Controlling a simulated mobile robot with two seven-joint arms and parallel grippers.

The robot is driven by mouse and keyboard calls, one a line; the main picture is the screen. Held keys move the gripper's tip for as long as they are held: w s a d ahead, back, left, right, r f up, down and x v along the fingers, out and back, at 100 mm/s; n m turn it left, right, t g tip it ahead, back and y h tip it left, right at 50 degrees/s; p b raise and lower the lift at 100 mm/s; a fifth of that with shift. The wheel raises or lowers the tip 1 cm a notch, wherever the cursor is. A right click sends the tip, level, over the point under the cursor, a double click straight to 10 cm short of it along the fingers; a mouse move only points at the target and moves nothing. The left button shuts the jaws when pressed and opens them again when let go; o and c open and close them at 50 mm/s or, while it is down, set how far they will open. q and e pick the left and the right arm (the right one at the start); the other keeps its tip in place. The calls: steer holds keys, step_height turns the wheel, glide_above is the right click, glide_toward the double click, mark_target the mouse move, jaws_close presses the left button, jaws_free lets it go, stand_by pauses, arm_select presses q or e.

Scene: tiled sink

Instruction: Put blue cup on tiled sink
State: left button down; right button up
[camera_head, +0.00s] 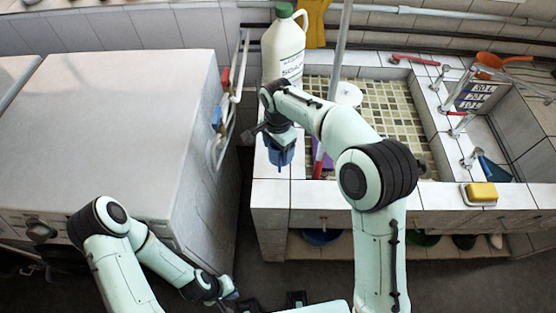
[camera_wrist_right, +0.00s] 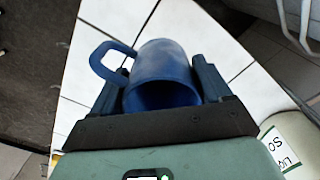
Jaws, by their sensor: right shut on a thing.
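The blue cup (camera_head: 281,157) is between the fingers of my right gripper (camera_head: 279,138), at the left tiled ledge of the tiled sink (camera_head: 270,195) in the head view. In the right wrist view the cup (camera_wrist_right: 163,62) lies between both black fingers of the gripper (camera_wrist_right: 162,82), its handle to the left and white tiles behind it. I cannot tell whether the cup touches the tiles. My left gripper (camera_head: 228,294) is low in the head view, apart from the sink; its fingers are too unclear to read.
A white bottle with a green cap (camera_head: 284,45) stands behind my right gripper. A white cabinet (camera_head: 120,110) is left of the sink, with a dark gap between. A yellow sponge (camera_head: 481,191) lies on the front ledge. A grey pole (camera_head: 338,55) rises from the basin.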

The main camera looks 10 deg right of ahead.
arm_select(q)
steer(key=shift+s+f, duration=0.15)
steer(key=shift+f, duration=0.1)
arm_select(e)
steer(key=shift+f, duration=3.05)
steer(key=shift+f, duration=0.15)
steer(key=o, duration=1)
steer(key=shift+r, duration=0.2)
arm_select(q)
steer(key=shift+w+r+p, duration=0.45)
steer(key=shift+w+r, duration=0.1)
steer(key=shift+r, duration=0.25)
arm_select(e)
step_height(320, 180, up, 12)
arm_select(q)
steer(key=shift+s, duration=0.1)
arm_select(e)
steer(key=shift+f, duration=0.1)
